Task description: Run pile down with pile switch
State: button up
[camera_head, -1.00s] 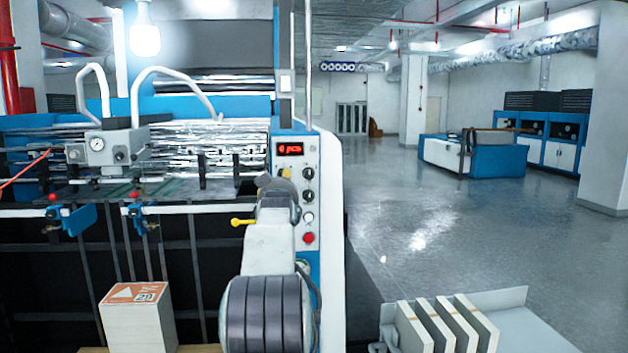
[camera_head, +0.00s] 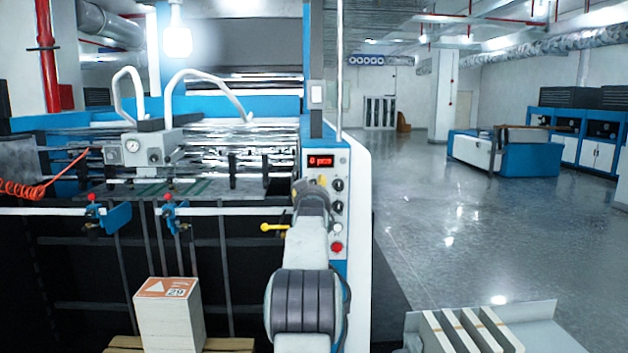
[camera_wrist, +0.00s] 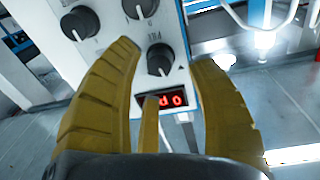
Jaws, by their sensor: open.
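The white and blue control panel (camera_head: 327,205) of the machine carries a red-lit display (camera_head: 320,160), black rotary knobs (camera_head: 338,185) and a red button (camera_head: 337,247). My gripper (camera_head: 320,182) is raised in front of the panel's left side. In the wrist view, my gripper's yellow fingers (camera_wrist: 165,75) are open, with one black knob (camera_wrist: 160,58) showing between them. I cannot tell whether they touch it. The pile, a white stack (camera_head: 168,322) with an orange-and-white top, sits on a wooden pallet (camera_head: 125,346).
A yellow lever (camera_head: 274,227) sticks out left of my arm. Red-topped blue fittings (camera_head: 117,216) sit on the machine's front bar. A grey tray (camera_head: 535,318) with several white slabs is at the lower right.

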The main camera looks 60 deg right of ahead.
jog(key=shift+p+x, duration=0.7)
jog(key=shift+x, duration=0.6)
jog(key=shift+f, duration=0.1)
grip_shut()
